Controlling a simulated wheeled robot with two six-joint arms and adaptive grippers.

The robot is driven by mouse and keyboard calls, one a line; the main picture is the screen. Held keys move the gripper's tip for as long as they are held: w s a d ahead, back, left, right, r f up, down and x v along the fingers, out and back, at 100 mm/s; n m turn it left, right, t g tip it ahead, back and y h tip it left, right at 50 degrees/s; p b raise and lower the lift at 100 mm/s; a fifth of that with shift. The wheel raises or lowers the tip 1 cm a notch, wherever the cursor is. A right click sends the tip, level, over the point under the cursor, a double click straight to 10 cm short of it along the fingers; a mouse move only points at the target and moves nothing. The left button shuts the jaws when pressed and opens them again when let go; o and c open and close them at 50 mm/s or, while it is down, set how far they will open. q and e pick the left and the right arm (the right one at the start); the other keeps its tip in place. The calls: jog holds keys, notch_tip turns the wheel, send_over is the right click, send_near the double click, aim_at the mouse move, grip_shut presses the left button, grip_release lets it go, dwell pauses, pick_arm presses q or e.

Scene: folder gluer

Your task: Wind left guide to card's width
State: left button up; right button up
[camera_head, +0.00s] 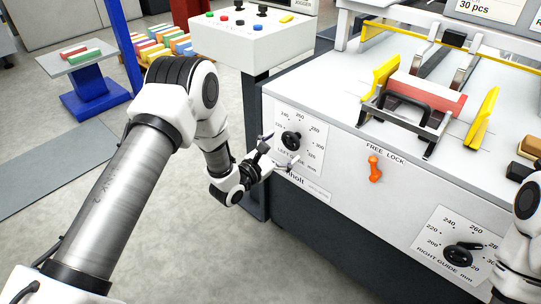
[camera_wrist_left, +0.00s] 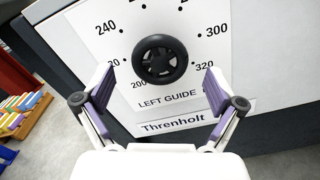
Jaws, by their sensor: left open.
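The left guide knob (camera_head: 291,140) is a black round handwheel on a white dial plate on the machine's front. In the left wrist view the same knob (camera_wrist_left: 160,60) sits above the words LEFT GUIDE, with dial numbers around it. My left gripper (camera_head: 276,153) is open in front of the dial, and in the left wrist view its two fingers (camera_wrist_left: 158,92) stand either side of and below the knob, apart from it. The red card stack (camera_head: 428,93) lies on the machine top between two yellow guides (camera_head: 386,74). The right gripper is not in view.
The orange free lock lever (camera_head: 375,168) hangs on the front panel, right of the left dial. The right guide knob (camera_head: 458,255) is lower right, near my right arm. A control box (camera_head: 254,37) stands behind my left arm. Open floor lies in front of the machine.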

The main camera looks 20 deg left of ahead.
pick_arm(q)
jog(key=v, duration=0.8)
jog(key=s+d+f+m+g+y, duration=0.1)
jog(key=s+f+m+g+y, duration=0.1)
jog(key=s+f+m+g, duration=0.7)
jog(key=s+d+f+m+g+y, duration=0.1)
jog(key=s+f+m+g+y, duration=0.3)
jog(key=s+f, duration=0.95)
jog(key=s+a+m+g, duration=0.3)
jog(key=s+m+g, duration=0.1)
jog(key=s+m, duration=0.85)
notch_tip(320, 180, up, 15)
jog(key=m+p, duration=0.1)
jog(key=p, duration=1.4)
jog(key=shift+w+d+r+m, duration=0.2)
jog(key=shift+w+m, duration=0.05)
jog(key=shift+m, duration=0.1)
